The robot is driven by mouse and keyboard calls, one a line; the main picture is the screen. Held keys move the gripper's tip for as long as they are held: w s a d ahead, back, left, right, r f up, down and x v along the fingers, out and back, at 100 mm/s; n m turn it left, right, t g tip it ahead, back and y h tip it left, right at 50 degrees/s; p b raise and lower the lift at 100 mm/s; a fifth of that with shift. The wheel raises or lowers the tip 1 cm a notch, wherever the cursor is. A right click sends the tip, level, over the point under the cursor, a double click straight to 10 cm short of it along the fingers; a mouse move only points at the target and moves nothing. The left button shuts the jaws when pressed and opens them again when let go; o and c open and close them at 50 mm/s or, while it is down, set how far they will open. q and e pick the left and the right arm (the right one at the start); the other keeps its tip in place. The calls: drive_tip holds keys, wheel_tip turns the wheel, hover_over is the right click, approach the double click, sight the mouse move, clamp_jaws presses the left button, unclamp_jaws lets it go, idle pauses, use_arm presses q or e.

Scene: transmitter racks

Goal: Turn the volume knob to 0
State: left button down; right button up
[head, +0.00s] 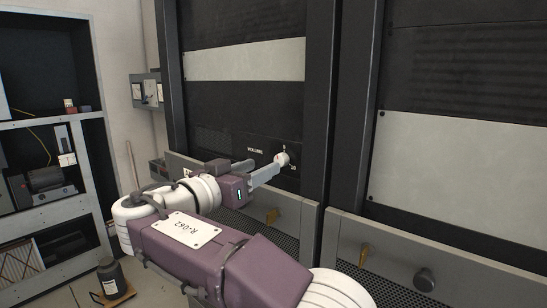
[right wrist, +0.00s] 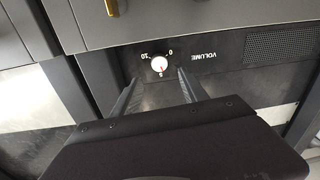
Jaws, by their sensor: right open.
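The volume knob (head: 282,158) is a small white round knob on the dark rack panel. My right gripper (head: 268,173) is open in front of the knob. In the wrist view its fingers (right wrist: 159,78) stand either side of the knob in the picture, and no contact shows. My left gripper is out of view.
Grey panels with brass handles, one at the lower middle (head: 272,216), lie below the dark panel. A black knob (head: 424,280) sits at the lower right. A shelf (head: 48,120) with equipment stands at the left, and a dark canister (head: 111,277) stands on the floor.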

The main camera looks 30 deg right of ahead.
sight(279, 160)
drive_tip(key=p+x, duration=0.1)
drive_tip(key=x, duration=0.5)
drive_tip(key=shift+d+f, duration=0.15)
drive_tip(key=shift+d, duration=0.15)
drive_tip(key=shift+w+d+p, duration=0.1)
drive_tip(key=shift+w+p, duration=0.05)
drive_tip(key=shift+p, duration=0.15)
drive_tip(key=shift+a, duration=0.35)
drive_tip(key=shift+d, duration=0.15)
clamp_jaws()
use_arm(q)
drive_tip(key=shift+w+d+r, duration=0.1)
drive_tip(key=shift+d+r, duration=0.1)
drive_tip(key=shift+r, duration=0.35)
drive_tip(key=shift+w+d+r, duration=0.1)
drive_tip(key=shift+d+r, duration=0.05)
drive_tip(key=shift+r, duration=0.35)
